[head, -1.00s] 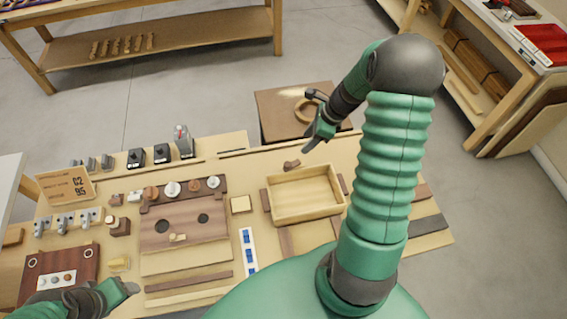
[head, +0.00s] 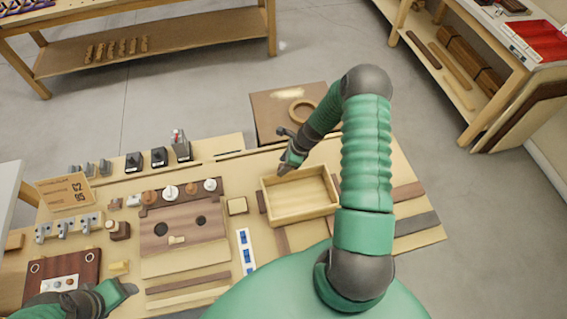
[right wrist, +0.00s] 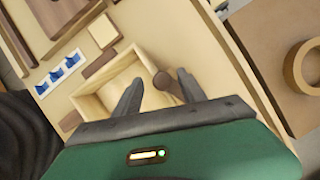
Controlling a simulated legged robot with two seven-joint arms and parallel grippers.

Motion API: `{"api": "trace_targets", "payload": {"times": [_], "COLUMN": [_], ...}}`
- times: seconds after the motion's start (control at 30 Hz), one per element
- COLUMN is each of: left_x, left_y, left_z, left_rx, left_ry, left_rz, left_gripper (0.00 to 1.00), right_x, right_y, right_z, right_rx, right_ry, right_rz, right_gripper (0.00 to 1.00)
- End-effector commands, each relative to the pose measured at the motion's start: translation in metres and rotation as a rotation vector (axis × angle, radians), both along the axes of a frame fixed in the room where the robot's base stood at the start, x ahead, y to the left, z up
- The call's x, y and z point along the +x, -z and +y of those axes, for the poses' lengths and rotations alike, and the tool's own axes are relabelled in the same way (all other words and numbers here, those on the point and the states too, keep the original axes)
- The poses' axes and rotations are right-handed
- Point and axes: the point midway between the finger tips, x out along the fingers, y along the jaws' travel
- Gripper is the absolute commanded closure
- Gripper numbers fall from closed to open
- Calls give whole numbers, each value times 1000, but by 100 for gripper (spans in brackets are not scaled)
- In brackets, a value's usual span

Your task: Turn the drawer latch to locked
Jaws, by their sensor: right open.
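A pale wooden tray-like drawer box (head: 302,213) sits on the bench right of centre, open at the top and empty. A dark brown rounded piece, which looks like the latch (right wrist: 166,84), is at the box's far edge; in the head view my right gripper hides it. My right gripper (head: 282,157) is open above that edge. In the right wrist view its two fingers (right wrist: 160,79) point toward the brown piece, which appears between them; contact cannot be told. My left gripper (head: 128,289) is low at the left, near the brown panel; its jaw state is unclear.
A brown board with two holes (head: 200,245) and a row of knobs lies left of the box. A blue-and-white switch strip (head: 246,252) lies between them. A low brown stand with a ring (head: 302,110) is beyond the bench's far edge.

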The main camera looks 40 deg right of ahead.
Motion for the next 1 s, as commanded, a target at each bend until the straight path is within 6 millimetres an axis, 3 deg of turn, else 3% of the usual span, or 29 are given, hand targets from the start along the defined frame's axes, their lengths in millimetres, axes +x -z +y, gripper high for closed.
{"api": "trace_targets", "payload": {"times": [0.1,0.47,1.0], "left_x": [0,0,0], "left_y": [0,0,0], "left_z": [0,0,0], "left_rx": [0,0,0], "left_ry": [0,1,1], "left_rz": [0,0,0], "left_gripper": [37,37,37], "right_x": [0,0,0], "right_y": [0,-1,-2], "right_z": [0,0,1], "right_rx": [0,-3,0], "right_ry": [0,1,-8], "right_rz": [0,0,-3], "right_gripper": [53,100,100]}}
